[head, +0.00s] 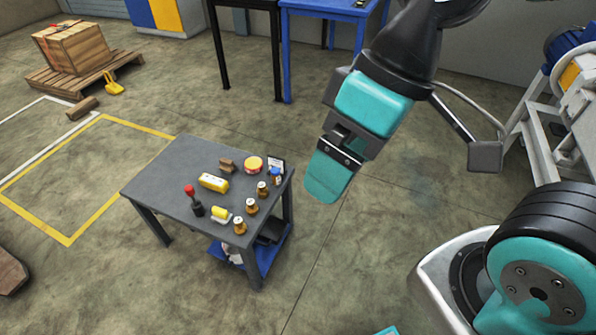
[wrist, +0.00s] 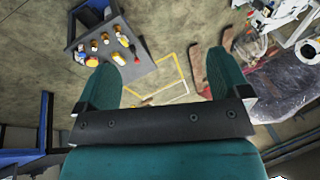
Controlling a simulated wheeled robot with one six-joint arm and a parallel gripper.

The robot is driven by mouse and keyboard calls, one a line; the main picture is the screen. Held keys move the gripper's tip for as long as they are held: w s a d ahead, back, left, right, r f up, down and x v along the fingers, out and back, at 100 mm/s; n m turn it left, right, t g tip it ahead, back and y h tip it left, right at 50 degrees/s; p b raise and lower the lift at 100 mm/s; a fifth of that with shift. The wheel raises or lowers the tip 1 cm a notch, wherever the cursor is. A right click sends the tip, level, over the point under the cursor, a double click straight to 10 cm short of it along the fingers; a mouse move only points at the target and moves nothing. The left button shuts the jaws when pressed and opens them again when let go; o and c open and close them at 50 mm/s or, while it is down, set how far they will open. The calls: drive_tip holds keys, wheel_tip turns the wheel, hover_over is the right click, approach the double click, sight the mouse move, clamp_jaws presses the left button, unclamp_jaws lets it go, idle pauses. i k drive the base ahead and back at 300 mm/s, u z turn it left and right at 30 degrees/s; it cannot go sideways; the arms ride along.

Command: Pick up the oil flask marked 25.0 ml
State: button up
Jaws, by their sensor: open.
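Three small amber flasks with pale caps stand upright in a row along the right side of a grey table (head: 165,180): a back one (head: 262,188), a middle one (head: 251,206) and a front one (head: 240,227). Their markings are too small to read, so I cannot tell which is the 25.0 ml one. My gripper (head: 326,188) hangs in the air to the right of the table, apart from the flasks. In the wrist view, my gripper (wrist: 162,65) has its two teal fingers spread with nothing between them; the table top (wrist: 142,62) shows at upper left.
A blue lower shelf (head: 274,249) sits beneath. Open floor lies around the table.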

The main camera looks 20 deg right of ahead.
sight(276, 177)
drive_tip(key=z, duration=0.05)
drive_tip(key=k, duration=0.5)
drive_tip(key=u, duration=1.15)
drive_tip(key=i, duration=1.35)
drive_tip(key=z, duration=0.45)
drive_tip(key=i, duration=0.55)
drive_tip(key=z, duration=0.45)
